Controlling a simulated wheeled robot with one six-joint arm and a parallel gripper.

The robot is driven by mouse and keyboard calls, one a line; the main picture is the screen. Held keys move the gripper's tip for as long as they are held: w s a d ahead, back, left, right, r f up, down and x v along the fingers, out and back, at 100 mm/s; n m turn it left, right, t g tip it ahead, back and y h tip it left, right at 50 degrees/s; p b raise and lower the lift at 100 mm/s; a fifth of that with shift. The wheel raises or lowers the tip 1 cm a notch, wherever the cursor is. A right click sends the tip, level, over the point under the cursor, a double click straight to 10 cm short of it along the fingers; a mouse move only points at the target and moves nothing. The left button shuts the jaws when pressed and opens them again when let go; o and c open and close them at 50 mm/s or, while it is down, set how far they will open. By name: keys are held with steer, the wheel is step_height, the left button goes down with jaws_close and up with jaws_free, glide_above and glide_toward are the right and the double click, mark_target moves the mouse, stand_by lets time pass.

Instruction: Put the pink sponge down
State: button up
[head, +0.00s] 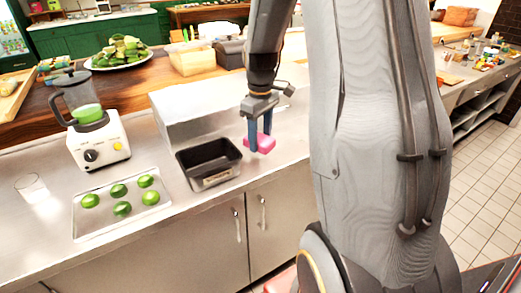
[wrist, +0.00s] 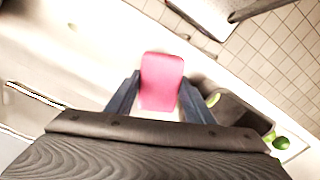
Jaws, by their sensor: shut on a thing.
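The pink sponge (head: 265,143) is between the fingers of my gripper (head: 259,138) in the head view, just right of a black tray. In the wrist view the pink sponge (wrist: 161,80) sits between the two blue fingers of my gripper (wrist: 160,98). My gripper is shut on it and points down over the steel counter (head: 285,148). Whether the sponge touches the counter I cannot tell.
A metal tray (head: 78,222) with several green limes, a blender (head: 92,122) and a glass (head: 32,187) stand further left. The counter's front edge is close by. Bare steel lies around the sponge.

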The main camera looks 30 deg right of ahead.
mark_target(261, 159)
steer(key=shift+f+p, duration=0.55)
steer(key=shift+f, duration=1.85)
steer(key=shift+f, duration=0.15)
steer(key=o, duration=1.2)
